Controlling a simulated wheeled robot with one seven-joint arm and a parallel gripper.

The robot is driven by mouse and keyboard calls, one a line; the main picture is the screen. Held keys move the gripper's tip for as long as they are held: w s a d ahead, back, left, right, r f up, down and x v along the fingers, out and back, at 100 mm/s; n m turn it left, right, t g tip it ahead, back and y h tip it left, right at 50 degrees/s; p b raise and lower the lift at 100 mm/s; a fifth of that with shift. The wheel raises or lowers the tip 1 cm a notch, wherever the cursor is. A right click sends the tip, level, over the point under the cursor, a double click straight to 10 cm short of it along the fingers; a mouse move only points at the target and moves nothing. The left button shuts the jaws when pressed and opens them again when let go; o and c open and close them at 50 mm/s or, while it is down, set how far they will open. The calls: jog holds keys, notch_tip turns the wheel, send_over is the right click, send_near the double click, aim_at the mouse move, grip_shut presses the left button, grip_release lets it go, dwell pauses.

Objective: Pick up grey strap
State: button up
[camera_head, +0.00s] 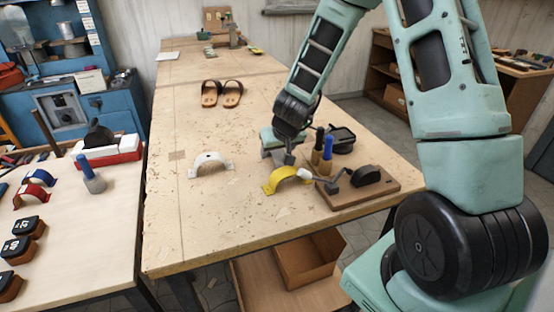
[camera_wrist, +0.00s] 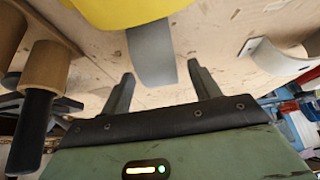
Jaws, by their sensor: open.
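A grey strap (camera_wrist: 152,55) shows in the wrist view, just beyond the space between my fingertips; its far end is covered by a yellow strap (camera_wrist: 125,10). My gripper (camera_wrist: 162,75) is open, a finger on either side of the near end of the grey strap, with nothing held. In the head view my gripper (camera_head: 279,156) points down over the bench, just behind the arched yellow strap (camera_head: 284,178). There I cannot clearly tell the grey strap from my grey fingers.
A white strap (camera_head: 209,162) lies to the left, also in the wrist view (camera_wrist: 278,58). Wooden-based tools (camera_head: 327,150) stand close on the right, beside a board with a black device (camera_head: 357,190). Sandals (camera_head: 222,93) lie farther back. The bench's front left is clear.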

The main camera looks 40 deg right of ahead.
jog(key=shift+w+f, duration=0.2)
jog(key=shift+f, duration=0.2)
jog(key=c, duration=1.1)
jog(key=shift+r, duration=0.1)
notch_tip(320, 180, up, 10)
jog(key=p, duration=0.5)
